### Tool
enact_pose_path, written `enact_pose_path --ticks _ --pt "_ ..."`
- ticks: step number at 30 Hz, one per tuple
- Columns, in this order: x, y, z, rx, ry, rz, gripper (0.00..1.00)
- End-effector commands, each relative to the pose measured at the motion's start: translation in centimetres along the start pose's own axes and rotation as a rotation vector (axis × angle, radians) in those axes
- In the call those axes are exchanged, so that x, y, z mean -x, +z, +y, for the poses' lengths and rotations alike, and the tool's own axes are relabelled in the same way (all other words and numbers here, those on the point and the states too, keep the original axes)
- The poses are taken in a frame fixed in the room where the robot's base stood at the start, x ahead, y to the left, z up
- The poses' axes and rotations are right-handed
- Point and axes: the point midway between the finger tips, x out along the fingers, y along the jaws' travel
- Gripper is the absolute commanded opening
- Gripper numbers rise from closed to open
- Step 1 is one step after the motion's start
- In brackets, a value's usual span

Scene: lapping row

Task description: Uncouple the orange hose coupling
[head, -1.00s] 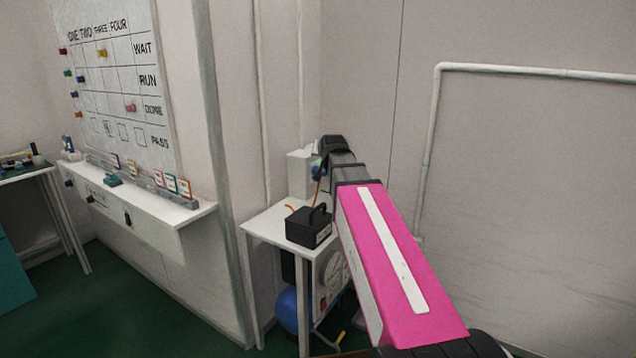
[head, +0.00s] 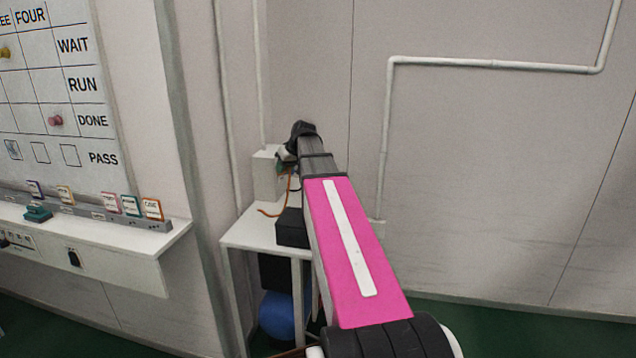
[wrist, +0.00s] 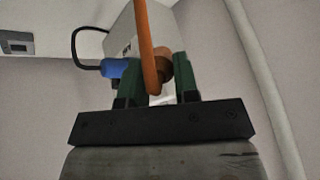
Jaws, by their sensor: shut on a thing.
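In the wrist view my gripper (wrist: 157,72) has its two green fingers closed on the orange hose coupling (wrist: 164,66). The orange hose (wrist: 147,30) runs from it up across the picture, in front of a pale box (wrist: 128,28). I cannot tell whether the coupling is still seated on its fitting. In the head view my arm hides the coupling and the fingertips. There the pale box (head: 267,175) stands beside my arm's end, and an orange hose (head: 268,214) loops down onto the white table.
A blue plug (wrist: 120,69) with a black cable sits left of the coupling. A black box (head: 291,228) stands on the white table (head: 240,235), partly behind my arm. A blue tank (head: 277,315) is underneath. White pipes run along the walls.

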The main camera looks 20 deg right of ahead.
Motion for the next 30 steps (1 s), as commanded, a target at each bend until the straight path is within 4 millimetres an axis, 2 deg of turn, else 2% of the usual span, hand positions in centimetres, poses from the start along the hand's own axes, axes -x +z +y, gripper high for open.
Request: enact_pose_path --ticks 1,9,18,25,30 --pt "-0.1 0.1 0.8 0.041 -0.016 -0.058 0.04" --pt "0.1 3.2 3.2 0.345 -0.071 -0.408 0.04" --pt "1.4 7.4 5.6 0.715 -0.018 -0.740 0.04" --pt "3.0 10.2 7.2 0.930 0.068 -0.902 0.04" --pt "3.6 10.8 7.8 0.991 0.102 -0.943 0.04"
